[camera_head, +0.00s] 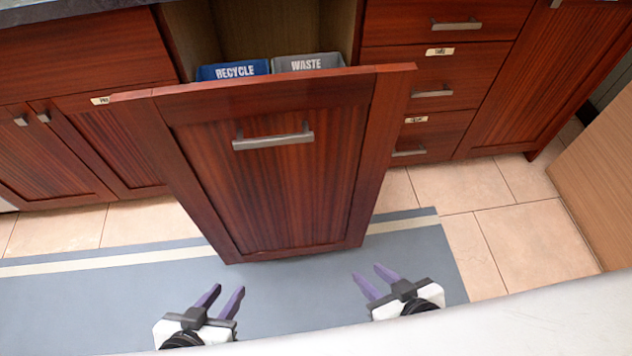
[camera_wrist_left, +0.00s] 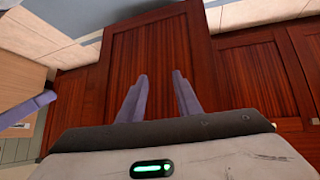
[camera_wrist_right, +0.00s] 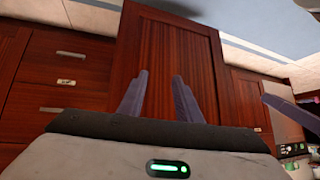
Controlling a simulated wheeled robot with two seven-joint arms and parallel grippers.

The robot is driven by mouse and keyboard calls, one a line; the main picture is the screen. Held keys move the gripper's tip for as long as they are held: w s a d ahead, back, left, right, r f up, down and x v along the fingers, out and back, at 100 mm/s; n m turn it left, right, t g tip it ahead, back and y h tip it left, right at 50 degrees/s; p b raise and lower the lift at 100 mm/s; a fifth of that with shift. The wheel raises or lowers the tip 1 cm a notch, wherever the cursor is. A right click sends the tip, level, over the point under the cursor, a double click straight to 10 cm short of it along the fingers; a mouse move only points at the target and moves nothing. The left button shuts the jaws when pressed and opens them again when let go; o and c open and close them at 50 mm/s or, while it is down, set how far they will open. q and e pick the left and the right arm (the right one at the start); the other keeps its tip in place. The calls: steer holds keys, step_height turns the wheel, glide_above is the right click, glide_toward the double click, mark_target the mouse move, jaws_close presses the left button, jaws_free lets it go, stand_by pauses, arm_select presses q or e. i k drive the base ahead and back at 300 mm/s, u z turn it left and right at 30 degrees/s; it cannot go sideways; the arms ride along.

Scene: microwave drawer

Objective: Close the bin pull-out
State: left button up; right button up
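The bin pull-out (camera_head: 270,180) stands pulled out from the cabinet, its reddish wood front towards me. It has a grey bar handle (camera_head: 273,137) near its top. Behind the front sit a blue RECYCLE bin (camera_head: 233,71) and a grey WASTE bin (camera_head: 308,63). My left gripper (camera_head: 225,293) is open and empty, in front of and below the front's lower left. My right gripper (camera_head: 376,280) is open and empty, in front of its lower right. Both are apart from the front. The front also shows in the left wrist view (camera_wrist_left: 158,60) and the right wrist view (camera_wrist_right: 168,60).
Drawers (camera_head: 440,70) with grey handles stand to the right of the pull-out, and cabinet doors (camera_head: 50,150) to the left. A blue-grey mat (camera_head: 110,300) lies on the tiled floor. A light wood panel (camera_head: 600,170) is at the far right. The space between my grippers and the front is clear.

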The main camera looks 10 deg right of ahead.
mark_target(292, 161)
steer(key=i, duration=0.45)
steer(key=k, duration=0.5)
steer(key=u, duration=1.8)
steer(key=k, duration=1.1)
steer(key=z, duration=1.7)
steer(key=i, duration=0.5)
steer(key=z, duration=0.05)
